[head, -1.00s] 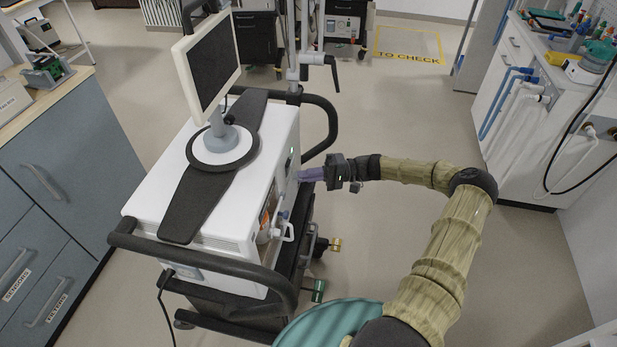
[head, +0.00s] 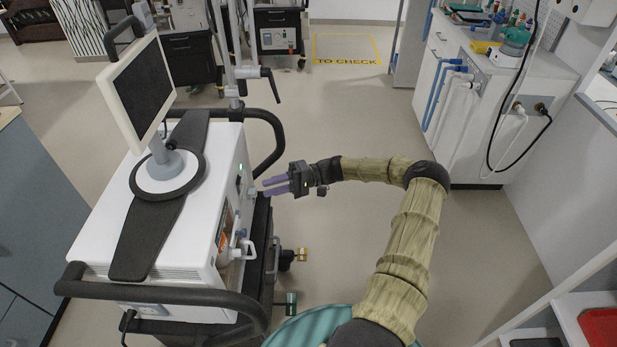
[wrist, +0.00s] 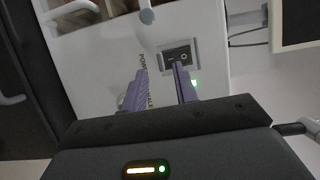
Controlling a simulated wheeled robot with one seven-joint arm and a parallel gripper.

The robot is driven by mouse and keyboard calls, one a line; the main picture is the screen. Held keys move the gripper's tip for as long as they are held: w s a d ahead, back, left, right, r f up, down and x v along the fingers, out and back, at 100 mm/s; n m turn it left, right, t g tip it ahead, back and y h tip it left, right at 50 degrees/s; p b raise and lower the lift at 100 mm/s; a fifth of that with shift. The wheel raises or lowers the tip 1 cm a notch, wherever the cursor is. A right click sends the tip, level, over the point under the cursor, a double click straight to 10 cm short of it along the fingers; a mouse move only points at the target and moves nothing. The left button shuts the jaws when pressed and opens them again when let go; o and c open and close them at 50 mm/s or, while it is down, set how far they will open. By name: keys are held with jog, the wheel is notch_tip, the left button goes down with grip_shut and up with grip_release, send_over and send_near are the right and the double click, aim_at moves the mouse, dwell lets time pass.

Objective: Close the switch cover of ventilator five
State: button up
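The ventilator (head: 200,200) is a white box on a dark cart, left of centre in the head view, with a monitor (head: 140,90) on top. No number five is legible on it. In the wrist view, its side panel holds a black rocker switch (wrist: 179,56) in a grey frame, with a small green light below. I cannot clearly make out the switch cover. My gripper (head: 265,187) has two purple fingers, parted and empty, pointing at this side panel close to the switch. In the wrist view the fingertips (wrist: 160,68) are just below and left of the switch.
A black handle rail (head: 270,140) curves out behind the gripper, and another (head: 160,298) runs along the cart's near end. White hose fittings (head: 240,245) stick out from the side panel. The floor right of the cart is clear up to a white counter (head: 455,130).

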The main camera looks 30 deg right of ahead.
jog(key=s+d+b, duration=0.1)
jog(key=d+b, duration=0.1)
jog(key=d, duration=1.1)
jog(key=shift+s+d, duration=0.2)
jog(key=shift+d, duration=0.1)
jog(key=shift+f, duration=0.1)
jog(key=s+a+r+n+g+h, duration=0.1)
jog(key=s+a+g+h, duration=0.25)
jog(key=a+h, duration=0.45)
jog(key=s+a+r+g+h, duration=0.15)
jog(key=s+a+h, duration=0.3)
jog(key=a, duration=0.75)
jog(key=s+r+t+h, duration=0.6)
jog(key=s+r, duration=0.2)
jog(key=s, duration=0.5)
notch_tip(320, 180, up, 14)
jog(key=p, duration=1.4)
jog(key=shift+w+p, duration=0.15)
jog(key=shift+p, duration=0.25)
jog(key=shift+a+f, duration=0.1)
